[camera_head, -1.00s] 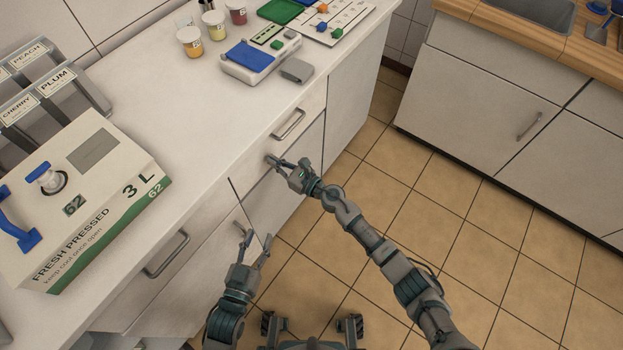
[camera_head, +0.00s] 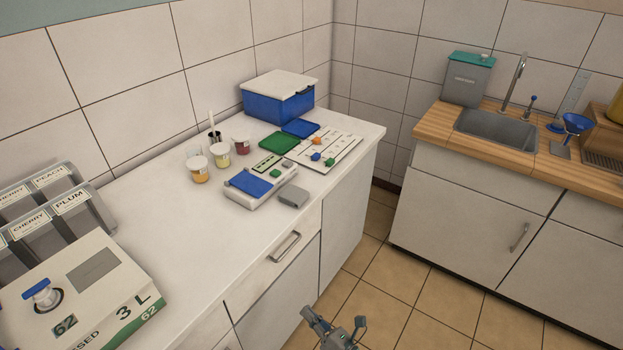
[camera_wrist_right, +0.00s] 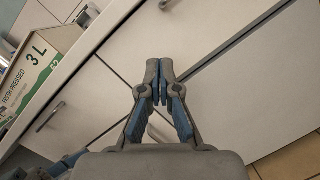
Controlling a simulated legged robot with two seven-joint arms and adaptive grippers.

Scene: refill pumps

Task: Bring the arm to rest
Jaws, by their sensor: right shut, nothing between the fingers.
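My right gripper (camera_head: 312,314) is at the bottom edge of the head view, in front of the white cabinet fronts, with its arm mostly cut off below. In the right wrist view its two fingers (camera_wrist_right: 160,72) meet at the tips, and nothing shows between them. It points towards the cabinet fronts and seems clear of them. My left gripper is outside the head view. A grey and blue part (camera_wrist_right: 65,163), probably of my left gripper, shows at the lower left of the wrist view, too cut off to read.
The white counter (camera_head: 180,245) carries a juice box (camera_head: 90,290), several small cups (camera_head: 221,154), a scale (camera_head: 255,185) and a blue bin (camera_head: 280,100). A drawer handle (camera_head: 285,247) sticks out near my right gripper. Tiled floor (camera_head: 400,300) lies open to the right.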

